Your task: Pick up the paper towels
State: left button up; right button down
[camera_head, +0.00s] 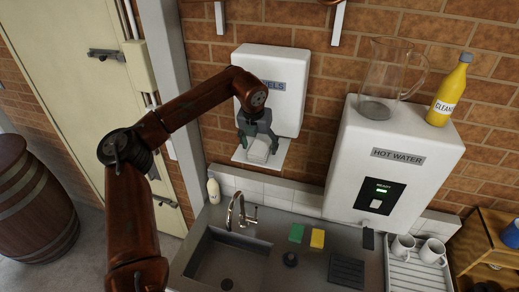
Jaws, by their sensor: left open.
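A white towel dispenser (283,77) is fixed to the brick wall. Its label is partly hidden by my left arm, with "ELS" readable. Below it a white tray (281,158) sticks out from the wall. A small white stack, which looks like the paper towels (259,149), lies on that tray. My left gripper (258,143) is open and points down at the stack, with its fingers near the stack's sides. I cannot tell whether the fingers touch it. My right gripper is not in view.
A sink (222,262) with a tap (238,210) lies below the dispenser. A white hot water unit (392,150) stands to the right, with a glass jug (388,80) and a yellow cleaner bottle (449,92) on top. Two mugs (432,252) sit on a rack at lower right.

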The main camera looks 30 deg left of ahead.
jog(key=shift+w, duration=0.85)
pick_arm(q)
jog(key=shift+f, duration=0.1)
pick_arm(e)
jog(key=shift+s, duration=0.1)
pick_arm(q)
jog(key=shift+f, duration=0.15)
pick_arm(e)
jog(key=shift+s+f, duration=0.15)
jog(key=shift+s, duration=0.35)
pick_arm(q)
jog(key=shift+c, duration=0.3)
jog(key=c, duration=0.9)
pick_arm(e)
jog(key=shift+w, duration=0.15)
